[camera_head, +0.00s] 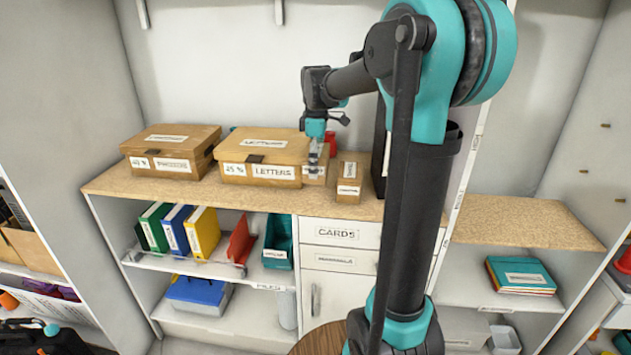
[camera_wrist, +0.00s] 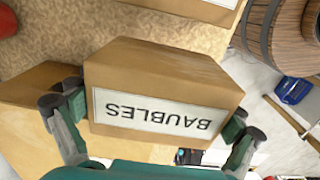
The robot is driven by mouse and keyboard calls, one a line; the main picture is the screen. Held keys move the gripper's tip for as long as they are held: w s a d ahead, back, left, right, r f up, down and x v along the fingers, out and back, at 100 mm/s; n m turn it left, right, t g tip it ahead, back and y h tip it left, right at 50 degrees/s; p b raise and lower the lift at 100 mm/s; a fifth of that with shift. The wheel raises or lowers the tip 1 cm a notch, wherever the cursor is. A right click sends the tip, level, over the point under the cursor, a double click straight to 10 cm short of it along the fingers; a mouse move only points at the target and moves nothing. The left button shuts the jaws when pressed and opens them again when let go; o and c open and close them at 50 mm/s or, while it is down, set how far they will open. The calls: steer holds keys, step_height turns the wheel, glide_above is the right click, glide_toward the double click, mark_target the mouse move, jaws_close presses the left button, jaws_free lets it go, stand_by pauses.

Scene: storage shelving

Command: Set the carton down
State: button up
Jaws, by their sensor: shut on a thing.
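A small brown carton (camera_wrist: 165,75) labelled BAUBLES fills the middle of the wrist view, its label upside down. My gripper (camera_wrist: 150,122) is shut on it, one finger on each side. In the head view my gripper (camera_head: 316,150) points down over the wooden top (camera_head: 240,199) of the storage unit. The held carton (camera_head: 316,173) shows there just right of the LETTERS box. Whether its underside touches the top cannot be told.
The LETTERS box (camera_head: 264,158) stands close on the left, with another lidded box (camera_head: 172,149) beyond. A small labelled carton (camera_head: 348,184) stands close on the right. A red object (camera_head: 331,142) is behind my gripper. The top's front strip is clear.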

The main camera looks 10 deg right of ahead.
mark_target(317, 191)
steer(key=shift+f, duration=2.8)
steer(key=shift+f, duration=0.1)
steer(key=o, duration=1.1)
step_height(317, 191, up, 12)
steer(key=shift+r, duration=0.15)
